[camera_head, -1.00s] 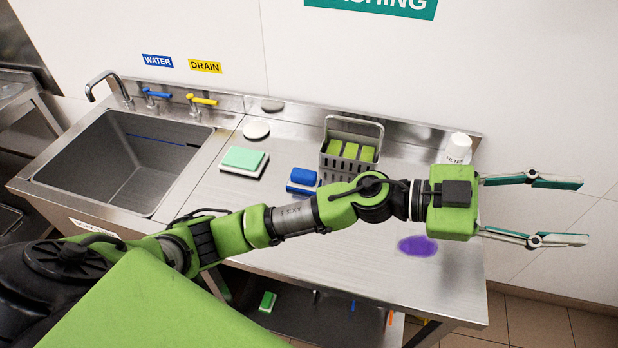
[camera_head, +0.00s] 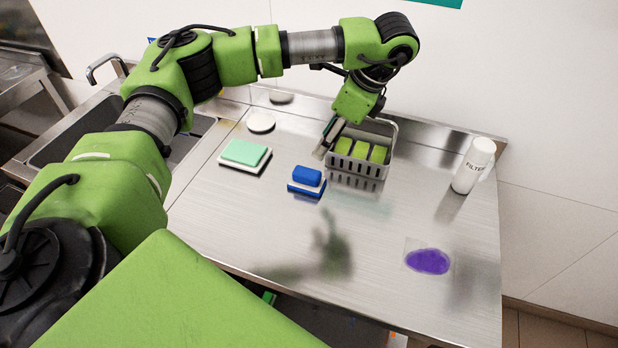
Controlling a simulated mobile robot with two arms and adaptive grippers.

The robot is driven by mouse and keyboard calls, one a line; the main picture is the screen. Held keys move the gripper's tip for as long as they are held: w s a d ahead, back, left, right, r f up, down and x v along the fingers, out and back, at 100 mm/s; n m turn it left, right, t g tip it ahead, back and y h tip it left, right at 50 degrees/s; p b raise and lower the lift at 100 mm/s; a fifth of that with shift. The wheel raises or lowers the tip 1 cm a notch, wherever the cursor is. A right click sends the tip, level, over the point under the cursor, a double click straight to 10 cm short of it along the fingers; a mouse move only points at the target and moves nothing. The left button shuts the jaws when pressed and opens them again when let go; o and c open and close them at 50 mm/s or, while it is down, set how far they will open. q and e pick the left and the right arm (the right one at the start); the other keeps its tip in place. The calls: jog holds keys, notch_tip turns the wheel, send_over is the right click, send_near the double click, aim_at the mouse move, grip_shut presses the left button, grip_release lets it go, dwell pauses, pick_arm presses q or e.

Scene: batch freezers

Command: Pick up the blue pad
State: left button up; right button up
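The blue pad (camera_head: 307,175) lies on a small blue-and-white base (camera_head: 306,189) on the steel counter, left of the wire basket. My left gripper (camera_head: 326,142) points down over the basket's left edge, above and slightly right of the blue pad, apart from it. Its fingers are seen nearly edge-on, so I cannot tell whether they are open or shut. The blue pad is fully visible and nothing touches it from above. My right gripper is not in view.
The metal basket (camera_head: 357,167) with several green sponges stands beside the pad. A mint-green pad (camera_head: 244,152) lies to its left, and a round white disc (camera_head: 261,121) behind. A white filter bottle (camera_head: 473,165) and purple spill (camera_head: 428,261) are to the right. The front counter is clear.

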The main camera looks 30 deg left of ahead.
aim_at(307, 171)
pick_arm(q)
jog(key=p+x, duration=0.2)
jog(key=x, duration=0.5)
jog(key=shift+s+a+f, duration=0.1)
jog(key=shift+a+f, duration=0.05)
jog(key=shift+f, duration=0.2)
jog(key=shift+s+a+f+p, duration=0.1)
jog(key=shift+s+f+p, duration=0.05)
jog(key=shift+f+p, duration=0.45)
jog(key=p+x, duration=0.2)
jog(key=x, duration=0.1)
jog(key=shift+f, duration=0.2)
jog(key=shift+a+f, duration=0.1)
jog(key=shift+f, duration=0.3)
jog(key=c, duration=0.9)
